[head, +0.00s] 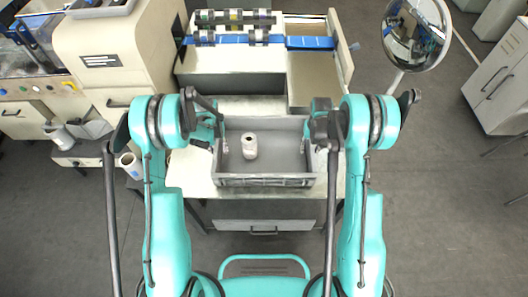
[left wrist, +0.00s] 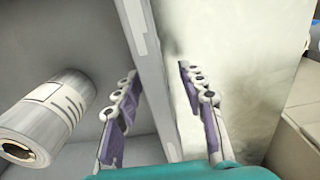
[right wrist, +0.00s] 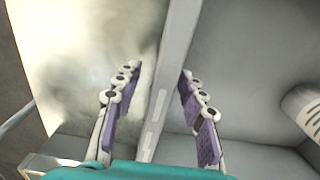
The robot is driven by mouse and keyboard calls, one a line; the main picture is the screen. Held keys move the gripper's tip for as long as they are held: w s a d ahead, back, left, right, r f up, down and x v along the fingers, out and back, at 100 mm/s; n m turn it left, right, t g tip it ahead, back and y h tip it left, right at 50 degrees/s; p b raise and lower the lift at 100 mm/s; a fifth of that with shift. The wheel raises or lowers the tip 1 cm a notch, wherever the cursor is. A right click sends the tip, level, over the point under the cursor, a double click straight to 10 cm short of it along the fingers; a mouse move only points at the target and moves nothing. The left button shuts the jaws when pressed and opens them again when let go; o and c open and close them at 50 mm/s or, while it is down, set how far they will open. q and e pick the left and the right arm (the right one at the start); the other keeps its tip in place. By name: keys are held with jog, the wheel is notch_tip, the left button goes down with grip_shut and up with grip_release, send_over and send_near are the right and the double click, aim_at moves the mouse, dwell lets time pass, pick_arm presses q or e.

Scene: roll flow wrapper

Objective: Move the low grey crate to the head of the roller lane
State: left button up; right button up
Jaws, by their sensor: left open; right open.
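The low grey crate (head: 265,181) sits on the pale table in front of me, with one white roll (head: 249,146) standing inside. My left gripper (head: 210,146) is at its left wall and my right gripper (head: 322,147) at its right wall. In the left wrist view, the open fingers (left wrist: 160,105) straddle the crate wall (left wrist: 152,80), one inside and one outside, with gaps visible. In the right wrist view, the open fingers (right wrist: 157,95) likewise straddle the opposite wall (right wrist: 170,75). I cannot clearly identify the roller lane.
Behind the crate is a pale machine with a blue strip (head: 310,43) and several rolls (head: 232,38). A beige cabinet (head: 110,60) stands left, with white rolls (head: 62,136) beside it. A round mirror (head: 416,35) stands right. Floor is open at right.

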pick_arm(q)
jog(key=shift+f, duration=0.45)
pick_arm(e)
jog(key=shift+f, duration=0.45)
pick_arm(q)
grip_shut()
pick_arm(e)
grip_shut()
pick_arm(q)
jog(key=shift+r, duration=0.2)
pick_arm(e)
jog(key=shift+r, duration=0.15)
